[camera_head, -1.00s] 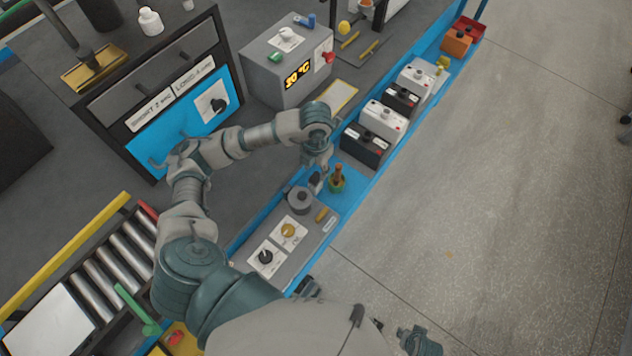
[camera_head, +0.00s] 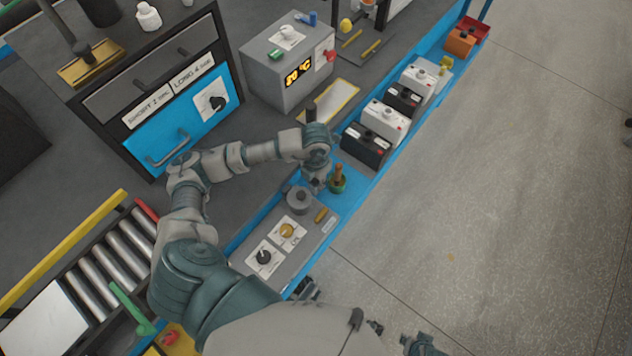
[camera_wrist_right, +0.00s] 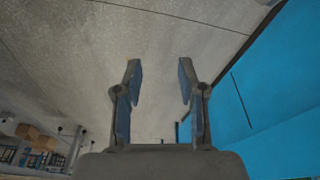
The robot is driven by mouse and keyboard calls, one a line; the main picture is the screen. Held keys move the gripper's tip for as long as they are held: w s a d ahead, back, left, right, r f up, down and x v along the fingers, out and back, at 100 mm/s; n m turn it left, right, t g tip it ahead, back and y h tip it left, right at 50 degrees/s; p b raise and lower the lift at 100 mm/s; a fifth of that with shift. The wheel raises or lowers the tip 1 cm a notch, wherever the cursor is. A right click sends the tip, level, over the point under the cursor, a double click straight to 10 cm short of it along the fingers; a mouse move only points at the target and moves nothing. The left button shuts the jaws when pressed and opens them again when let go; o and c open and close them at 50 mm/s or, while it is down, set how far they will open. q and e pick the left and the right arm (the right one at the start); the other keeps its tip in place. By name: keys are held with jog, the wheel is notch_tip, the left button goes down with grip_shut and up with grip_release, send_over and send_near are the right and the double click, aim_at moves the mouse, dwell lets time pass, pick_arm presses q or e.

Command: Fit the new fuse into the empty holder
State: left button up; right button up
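A grey panel (camera_head: 272,212) on the blue bench strip carries a small yellow-orange cylinder (camera_head: 321,215), possibly the fuse or a part of its holder; I cannot tell which. An empty holder cannot be made out. My left gripper (camera_head: 315,184) points down between the grey round knob and the green-based item with an orange handle. Its fingers are small and partly hidden by the wrist, so their opening and any held thing cannot be told. My right gripper (camera_wrist_right: 160,85) is open and empty in the right wrist view, over the floor beside a blue surface.
On the panel are a grey round knob (camera_head: 299,198), a brass knob (camera_head: 287,230) and a black knob (camera_head: 264,257). The green-based item (camera_head: 338,181) stands close to my left gripper. Black and white battery boxes (camera_head: 384,120) line the blue strip beyond. The floor at right is clear.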

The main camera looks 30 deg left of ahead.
pick_arm(q)
grip_shut()
